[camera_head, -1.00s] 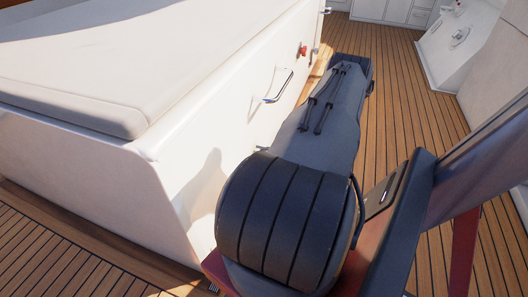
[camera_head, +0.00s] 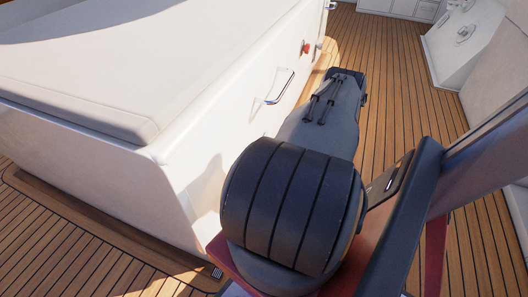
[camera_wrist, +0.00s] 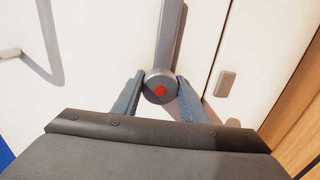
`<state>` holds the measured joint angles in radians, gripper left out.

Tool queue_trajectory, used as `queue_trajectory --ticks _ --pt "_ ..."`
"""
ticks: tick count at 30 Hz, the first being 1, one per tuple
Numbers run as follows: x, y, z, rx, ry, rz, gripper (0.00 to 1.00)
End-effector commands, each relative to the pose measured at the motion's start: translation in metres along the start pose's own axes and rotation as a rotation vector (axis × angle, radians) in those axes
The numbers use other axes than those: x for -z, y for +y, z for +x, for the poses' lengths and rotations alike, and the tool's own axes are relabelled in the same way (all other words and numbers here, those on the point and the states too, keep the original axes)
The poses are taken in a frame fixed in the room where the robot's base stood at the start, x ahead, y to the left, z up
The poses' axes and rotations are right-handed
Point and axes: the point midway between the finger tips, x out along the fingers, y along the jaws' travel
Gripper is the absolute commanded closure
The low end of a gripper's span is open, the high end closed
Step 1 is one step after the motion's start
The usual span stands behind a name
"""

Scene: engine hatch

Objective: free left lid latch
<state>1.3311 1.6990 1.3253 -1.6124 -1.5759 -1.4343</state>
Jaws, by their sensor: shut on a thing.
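The latch (camera_wrist: 172,35) shows in the wrist view as a grey lever running up from a round hub with a red centre, on a white panel. My gripper (camera_wrist: 161,94) has one finger on each side of the hub and is shut on the latch. The fingers reach in from below, and the lever stands nearly upright in the picture. In the head view my own arm hides the gripper, and I cannot make out the held latch there.
A white box with a pale cushioned top (camera_head: 90,70) stands left of my arm. Its side carries a metal handle (camera_head: 280,87) and a red knob (camera_head: 306,47). In the wrist view a small grey plate (camera_wrist: 226,83) sits right of the latch.

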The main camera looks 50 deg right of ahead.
Motion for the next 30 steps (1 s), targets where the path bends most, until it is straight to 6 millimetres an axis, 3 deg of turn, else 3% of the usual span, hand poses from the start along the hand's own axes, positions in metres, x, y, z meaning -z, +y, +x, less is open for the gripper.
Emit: queue_trajectory --ticks 17,18,21,30 --pt "0.0001 -0.0004 0.0001 0.001 0.000 -0.035 0.83" --pt "0.0001 -0.0004 0.0000 0.001 0.000 -0.035 0.59" --pt "0.0001 -0.0003 0.0000 0.001 0.000 -0.035 0.43" --pt "-0.0001 0.0000 -0.0012 0.000 0.000 -0.035 0.43"
